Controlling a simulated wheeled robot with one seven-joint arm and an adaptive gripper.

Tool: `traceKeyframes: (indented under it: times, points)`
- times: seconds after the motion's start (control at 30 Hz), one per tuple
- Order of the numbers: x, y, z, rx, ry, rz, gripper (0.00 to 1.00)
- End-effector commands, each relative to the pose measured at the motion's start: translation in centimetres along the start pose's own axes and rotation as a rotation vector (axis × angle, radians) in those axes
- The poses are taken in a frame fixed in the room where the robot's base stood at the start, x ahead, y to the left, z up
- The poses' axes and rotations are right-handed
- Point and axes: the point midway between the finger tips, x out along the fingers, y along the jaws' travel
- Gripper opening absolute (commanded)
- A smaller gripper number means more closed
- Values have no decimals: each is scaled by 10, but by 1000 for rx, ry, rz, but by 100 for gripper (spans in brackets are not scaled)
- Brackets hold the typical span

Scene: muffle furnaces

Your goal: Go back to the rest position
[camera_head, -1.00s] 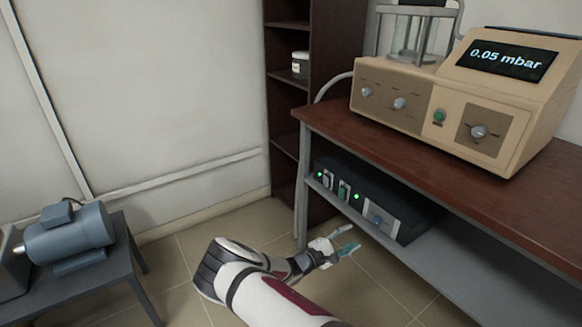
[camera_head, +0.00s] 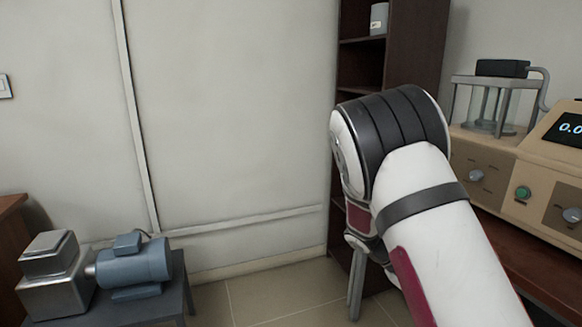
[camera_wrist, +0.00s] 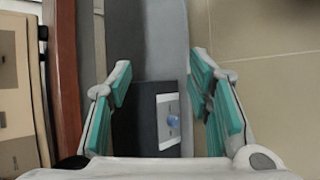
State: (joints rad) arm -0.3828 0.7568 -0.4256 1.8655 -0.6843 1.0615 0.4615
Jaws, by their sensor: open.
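My gripper (camera_wrist: 162,88) shows in the wrist view with its two teal-padded fingers spread wide apart and nothing between them. Beyond the fingers is the black box (camera_wrist: 140,125) with a pale panel and a blue knob, on the grey lower shelf of the bench. My arm is raised and bent in the head view, in front of the bench and the tall shelf.
The beige instrument (camera_head: 500,165) with a display stands on the brown bench (camera_head: 540,270) at the right. A dark shelf unit (camera_head: 410,45) holds a pale jar (camera_head: 379,18). A blue motor (camera_head: 135,262) sits on a low table at the left. Tiled floor (camera_head: 270,300) lies clear between.

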Motion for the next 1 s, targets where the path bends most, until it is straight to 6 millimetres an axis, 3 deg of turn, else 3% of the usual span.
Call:
traceKeyframes:
  times: [0.1, 0.5, 0.77, 1.0]
  points:
    - [-19, 13, 33, 32, -2, -121, 46]
    - [-74, 36, 146, 83, 51, -468, 46]
    - [-102, 38, 223, 94, 136, -646, 46]
    - [-120, 26, 292, 99, 237, -771, 46]
